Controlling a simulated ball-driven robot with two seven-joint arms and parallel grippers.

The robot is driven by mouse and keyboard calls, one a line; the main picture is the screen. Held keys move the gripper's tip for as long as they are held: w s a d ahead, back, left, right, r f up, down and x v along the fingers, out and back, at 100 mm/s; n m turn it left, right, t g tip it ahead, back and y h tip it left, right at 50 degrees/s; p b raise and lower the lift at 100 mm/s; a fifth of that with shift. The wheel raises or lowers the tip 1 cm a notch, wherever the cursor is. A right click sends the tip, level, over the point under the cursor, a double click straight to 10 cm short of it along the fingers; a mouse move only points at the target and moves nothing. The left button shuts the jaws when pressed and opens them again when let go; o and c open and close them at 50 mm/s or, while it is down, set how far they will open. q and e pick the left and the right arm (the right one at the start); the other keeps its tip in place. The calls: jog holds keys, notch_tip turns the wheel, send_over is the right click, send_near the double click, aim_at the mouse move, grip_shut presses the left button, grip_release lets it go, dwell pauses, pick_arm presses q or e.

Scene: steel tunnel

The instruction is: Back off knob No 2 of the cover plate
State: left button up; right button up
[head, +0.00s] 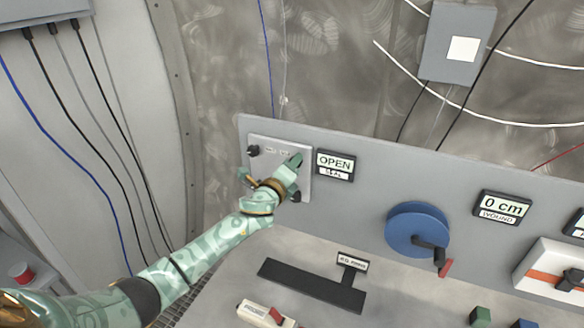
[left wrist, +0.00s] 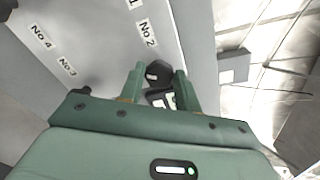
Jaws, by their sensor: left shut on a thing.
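The cover plate (head: 262,168) is a pale square plate on the left part of the grey panel. A black knob (head: 253,150) is at its upper left and a dark knob (head: 296,197) at its lower right. My left gripper (head: 296,160) is at the plate's upper right corner and hides the knob there. In the left wrist view, the two green fingers of my left gripper (left wrist: 157,80) are shut on black knob No 2 (left wrist: 156,70), beside the label "No 2" (left wrist: 148,34). Labels No 3 and No 4 show at the left. My right gripper is out of view.
A display (head: 335,165) reading "OPEN" sits just right of the plate. Farther right are a blue crank wheel (head: 416,229) and a "0 cm" display (head: 502,207). A black slotted bar (head: 312,287) and a white block with a red part (head: 266,314) lie below.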

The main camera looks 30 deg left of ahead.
pick_arm(q)
jog(key=shift+f+n, duration=0.15)
jog(key=shift+n, duration=2.85)
jog(key=o, duration=1)
jog(key=shift+a, duration=0.1)
jog(key=s, duration=1.1)
jog(key=s+d, duration=0.1)
jog(key=s, duration=0.4)
jog(key=shift+s, duration=0.15)
